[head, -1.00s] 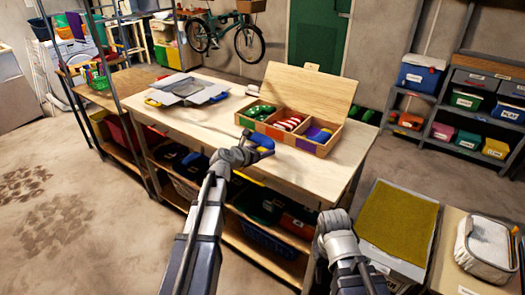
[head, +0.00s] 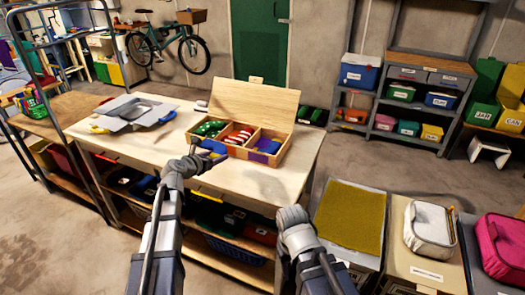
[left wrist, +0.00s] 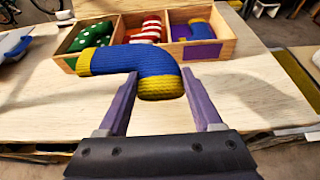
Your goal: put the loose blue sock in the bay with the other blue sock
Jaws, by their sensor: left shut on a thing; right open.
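The loose blue sock (head: 213,146) with yellow ends is held in my left gripper (head: 196,152), above the workbench just in front of the wooden box (head: 228,150). In the left wrist view the sock (left wrist: 135,63) lies crosswise between the finger tips. The box has three bays: a green dotted sock (left wrist: 88,38) at left, a red-and-white striped sock (left wrist: 150,29) in the middle, and the other blue sock (left wrist: 200,29) in the right bay, which has a purple panel. My right gripper (head: 292,216) is low, right of the bench; its fingers are largely hidden.
The box lid (head: 255,103) stands open at the back. A grey folded item (head: 137,109) lies on the bench (head: 110,135) at left. An olive-topped box (head: 350,215) and a white bag (head: 430,228) stand at right. The bench front is mostly clear.

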